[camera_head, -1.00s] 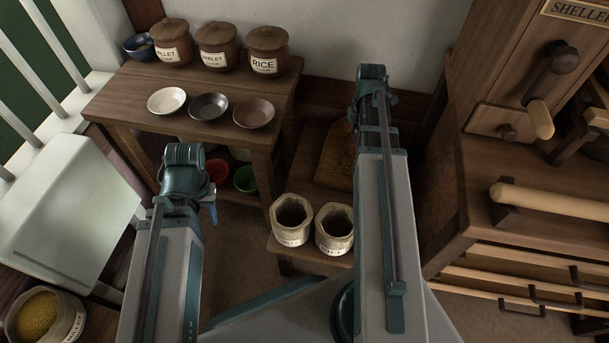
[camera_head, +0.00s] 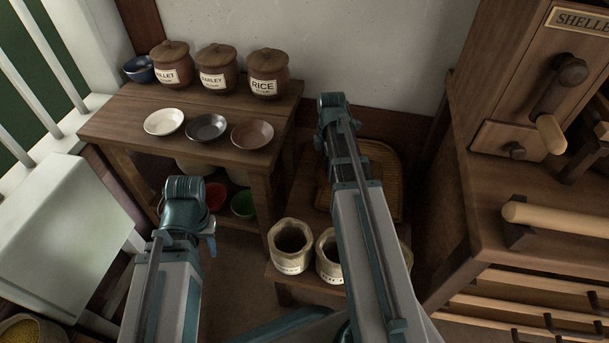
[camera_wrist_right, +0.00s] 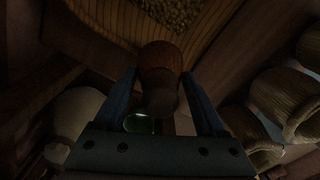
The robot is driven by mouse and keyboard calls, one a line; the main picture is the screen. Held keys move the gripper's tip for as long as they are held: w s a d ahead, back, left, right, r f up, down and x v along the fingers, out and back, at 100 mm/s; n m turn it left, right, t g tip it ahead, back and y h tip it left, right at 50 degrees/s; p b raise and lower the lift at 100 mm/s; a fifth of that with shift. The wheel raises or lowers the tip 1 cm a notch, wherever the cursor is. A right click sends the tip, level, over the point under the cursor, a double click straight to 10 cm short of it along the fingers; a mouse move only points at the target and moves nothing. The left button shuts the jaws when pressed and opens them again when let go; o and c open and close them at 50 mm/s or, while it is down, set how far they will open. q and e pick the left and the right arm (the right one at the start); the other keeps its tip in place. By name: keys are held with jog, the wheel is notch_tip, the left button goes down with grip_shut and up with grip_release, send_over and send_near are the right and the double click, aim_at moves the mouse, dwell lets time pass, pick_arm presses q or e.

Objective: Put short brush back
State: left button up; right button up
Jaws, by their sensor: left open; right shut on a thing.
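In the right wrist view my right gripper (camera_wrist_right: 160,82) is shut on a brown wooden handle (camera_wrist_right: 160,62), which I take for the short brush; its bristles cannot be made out. In the head view my right gripper (camera_head: 325,125) is over the back of the low bench, and its own arm hides what it holds. My left gripper (camera_head: 207,222) is open and empty, low in front of the wooden table; its fingers are mostly hidden.
A woven tray (camera_head: 385,165) lies on the low bench, with grain in it (camera_wrist_right: 165,12). A table (camera_head: 120,115) bears bowls and labelled jars. A sheller cabinet (camera_head: 470,200) stands right.

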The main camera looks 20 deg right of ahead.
jog(key=w+a+f+b, duration=0.2)
jog(key=w+a, duration=0.1)
jog(key=w+a+f+b, duration=0.1)
jog(key=a, duration=0.1)
jog(key=shift+w+a+f, duration=0.2)
jog(key=shift+w+f, duration=0.1)
notch_tip(320, 180, down, 4)
jog(key=b, duration=0.4)
jog(key=shift+r, duration=0.3)
